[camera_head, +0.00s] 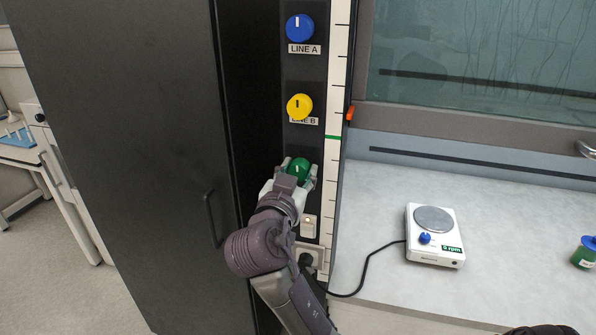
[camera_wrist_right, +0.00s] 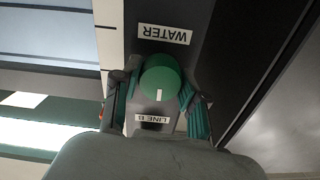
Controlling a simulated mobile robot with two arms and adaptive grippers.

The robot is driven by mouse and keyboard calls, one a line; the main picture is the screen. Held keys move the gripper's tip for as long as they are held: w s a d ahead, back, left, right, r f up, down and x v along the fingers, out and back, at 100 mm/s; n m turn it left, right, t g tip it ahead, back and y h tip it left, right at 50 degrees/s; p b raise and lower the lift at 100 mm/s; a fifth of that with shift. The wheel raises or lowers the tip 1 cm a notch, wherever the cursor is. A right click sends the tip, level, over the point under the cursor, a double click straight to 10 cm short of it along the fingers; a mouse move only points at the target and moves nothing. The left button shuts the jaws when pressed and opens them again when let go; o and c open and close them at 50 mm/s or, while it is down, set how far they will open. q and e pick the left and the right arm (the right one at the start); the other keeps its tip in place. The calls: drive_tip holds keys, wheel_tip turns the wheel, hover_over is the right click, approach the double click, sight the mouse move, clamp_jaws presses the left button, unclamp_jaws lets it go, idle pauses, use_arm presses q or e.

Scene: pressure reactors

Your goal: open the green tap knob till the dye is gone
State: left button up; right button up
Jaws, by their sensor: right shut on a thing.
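The green knob (camera_head: 299,169) sits low on the dark vertical panel, below the blue and yellow knobs. My right gripper (camera_head: 301,174) is shut on it, with a finger on either side. In the right wrist view the green knob (camera_wrist_right: 161,80) lies between the two fingers of the right gripper (camera_wrist_right: 160,90), and its white mark points toward the bottom of the picture. A "WATER" label (camera_wrist_right: 164,34) shows upside down beside it. My left gripper is not in view. No dye can be made out.
The blue knob (camera_head: 299,28) is labelled LINE A and the yellow knob (camera_head: 299,107) LINE B. A white scale strip (camera_head: 337,80) with a green mark and an orange pointer (camera_head: 350,112) runs alongside. A stirrer plate (camera_head: 434,235) stands on the grey bench, its cable toward a socket (camera_head: 309,256).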

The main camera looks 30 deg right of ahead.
drive_tip(key=n+p, duration=0.1)
drive_tip(key=n, duration=0.2)
drive_tip(key=shift+r, duration=0.15)
drive_tip(key=n+p, duration=0.2)
drive_tip(key=n, duration=0.2)
drive_tip(key=n+p, duration=0.2)
drive_tip(key=n, duration=0.1)
drive_tip(key=shift+r+n, duration=0.1)
drive_tip(key=shift+n, duration=0.2)
drive_tip(key=shift+n+p, duration=1.45)
drive_tip(key=shift+n, duration=0.55)
drive_tip(key=o, duration=1.1)
drive_tip(key=shift+w+f, duration=0.15)
drive_tip(key=shift+f, duration=0.1)
drive_tip(key=shift+o, duration=0.2)
